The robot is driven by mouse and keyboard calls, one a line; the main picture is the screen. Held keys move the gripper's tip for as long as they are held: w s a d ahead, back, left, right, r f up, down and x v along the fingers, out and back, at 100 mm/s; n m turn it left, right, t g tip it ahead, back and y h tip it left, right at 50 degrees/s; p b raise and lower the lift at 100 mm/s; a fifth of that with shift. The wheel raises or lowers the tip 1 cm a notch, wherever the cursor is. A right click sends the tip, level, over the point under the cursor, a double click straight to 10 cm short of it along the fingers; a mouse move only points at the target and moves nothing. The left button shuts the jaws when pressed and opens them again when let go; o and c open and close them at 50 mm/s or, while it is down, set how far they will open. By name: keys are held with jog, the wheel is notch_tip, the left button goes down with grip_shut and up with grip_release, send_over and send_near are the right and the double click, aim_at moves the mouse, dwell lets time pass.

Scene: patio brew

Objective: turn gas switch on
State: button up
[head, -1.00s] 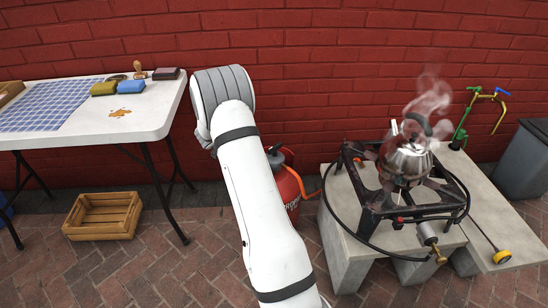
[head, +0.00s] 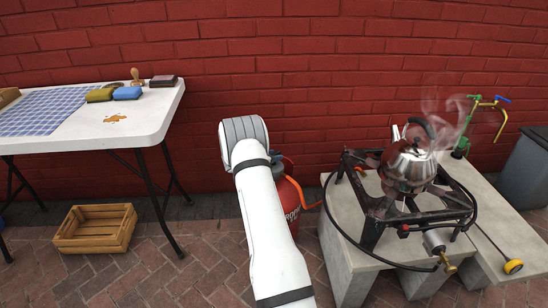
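The black burner stand (head: 372,226) is on a concrete bench at the right, with a steaming metal kettle (head: 408,168) on top. A brass valve piece (head: 447,263) on a grey cylinder sticks out from the burner's front right. A small red knob (head: 404,228) is on the burner's front. I cannot tell which of these is the gas switch, or its setting. A red gas bottle (head: 290,205) stands against the wall, partly hidden by my white arm; its top is mostly hidden. No flame is visible. My gripper is not in view.
A folding table (head: 150,113) and wooden crate (head: 95,229) are at left. Brick paving between crate and bench is partly open.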

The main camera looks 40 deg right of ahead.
jog(key=shift+c, duration=0.3)
grip_shut()
jog(key=shift+s+d, duration=0.1)
jog(key=shift+d, duration=0.05)
